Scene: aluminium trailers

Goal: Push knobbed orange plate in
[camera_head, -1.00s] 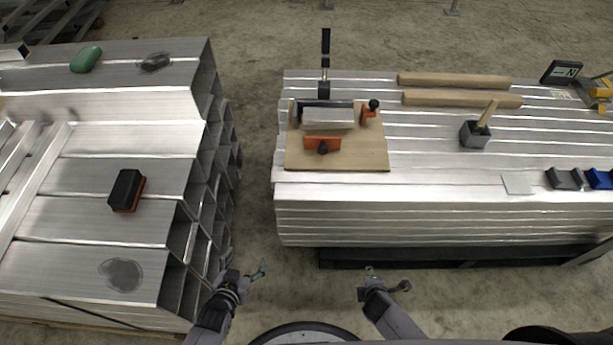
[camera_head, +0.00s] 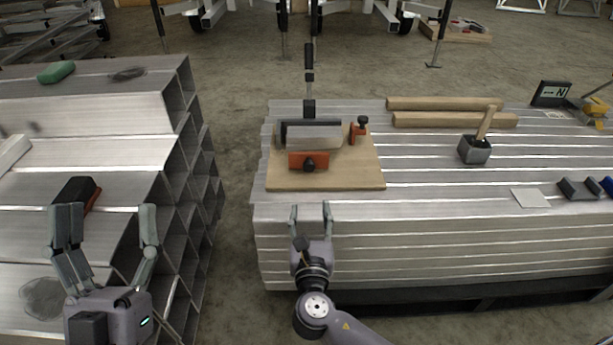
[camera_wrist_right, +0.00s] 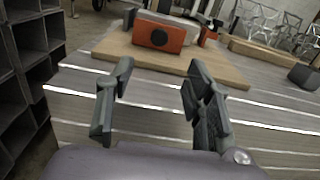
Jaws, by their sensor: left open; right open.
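The orange plate (camera_head: 308,161) with a dark round knob stands upright on the wooden board (camera_head: 350,181), in front of a grey metal block (camera_head: 313,140). It also shows in the right wrist view (camera_wrist_right: 150,38), beyond the fingertips. My right gripper (camera_head: 311,207) is open and empty just in front of the board's near edge, apart from the plate. Its fingers also show in the right wrist view (camera_wrist_right: 158,80). My left gripper (camera_head: 106,212) is open and empty over the left stack of tubes, close to the black and orange brush (camera_head: 77,190).
A second orange piece with a black knob (camera_head: 357,131) stands right of the block. A black-handled clamp (camera_head: 308,85) rises behind it. A gap separates the tube stack (camera_head: 110,160) from the bench.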

